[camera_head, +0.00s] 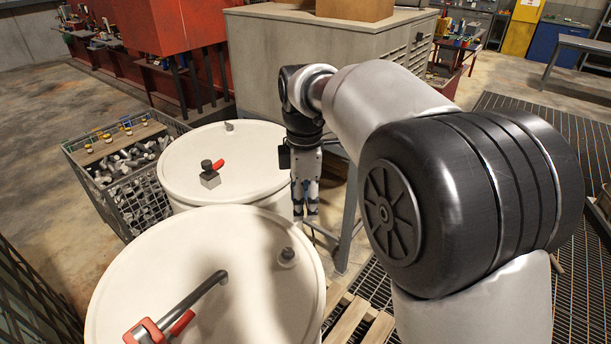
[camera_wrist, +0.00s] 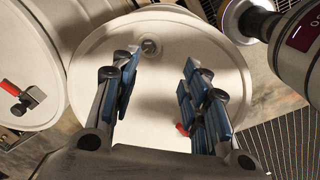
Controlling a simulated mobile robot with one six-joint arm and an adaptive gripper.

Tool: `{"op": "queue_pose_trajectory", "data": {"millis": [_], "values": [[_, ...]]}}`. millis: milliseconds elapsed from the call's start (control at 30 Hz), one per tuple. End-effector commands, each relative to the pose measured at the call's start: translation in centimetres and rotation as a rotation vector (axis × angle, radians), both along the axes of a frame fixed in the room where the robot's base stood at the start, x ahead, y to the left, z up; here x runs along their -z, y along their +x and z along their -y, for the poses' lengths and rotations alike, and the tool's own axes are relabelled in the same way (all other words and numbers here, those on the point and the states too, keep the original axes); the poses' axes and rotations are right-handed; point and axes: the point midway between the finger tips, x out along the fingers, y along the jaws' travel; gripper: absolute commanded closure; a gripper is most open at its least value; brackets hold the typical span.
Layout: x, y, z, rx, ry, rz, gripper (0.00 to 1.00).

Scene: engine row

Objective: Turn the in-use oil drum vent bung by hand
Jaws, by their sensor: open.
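Two white oil drums stand side by side, a near one (camera_head: 200,260) and a far one (camera_head: 255,160). The near lid carries a small round grey bung (camera_head: 287,256) and a grey bent pipe fitting with red parts (camera_head: 180,310). The far lid has a red-handled valve (camera_head: 211,174) and a small fitting (camera_head: 229,126). My gripper (camera_head: 306,214) points down, open and empty, beside the far drum's right side in the head view. In the wrist view, my fingers (camera_wrist: 160,62) are apart, and the near drum's bung (camera_wrist: 149,46) shows just past the left fingertip. The fingers partly hide the lid.
A wire crate (camera_head: 125,180) of metal parts stands left of the far drum. A grey cabinet (camera_head: 300,60) is behind my gripper. A wooden pallet (camera_head: 355,320) and floor grating lie at the right of the near drum. The space above both lids looks clear.

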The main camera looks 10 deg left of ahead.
Motion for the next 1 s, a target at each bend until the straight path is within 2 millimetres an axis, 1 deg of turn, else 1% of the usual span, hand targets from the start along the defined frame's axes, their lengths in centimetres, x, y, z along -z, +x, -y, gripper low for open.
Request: {"op": "queue_pose_trajectory", "data": {"millis": [33, 100, 200, 367, 467, 1000], "values": [[-0.2, 0.7, -1.4, -0.071, -0.009, -0.015, 0.58], [0.3, 1.2, -2.8, -0.152, -0.018, -0.028, 0.58], [0.9, 1.7, -4.0, -0.229, -0.024, -0.039, 0.58], [2.0, 1.9, -4.6, -0.274, -0.028, -0.046, 0.58], [3.3, 1.9, -4.6, -0.274, -0.028, -0.048, 0.58], [14.7, 1.8, -4.5, -0.270, -0.028, -0.048, 0.58]]}}
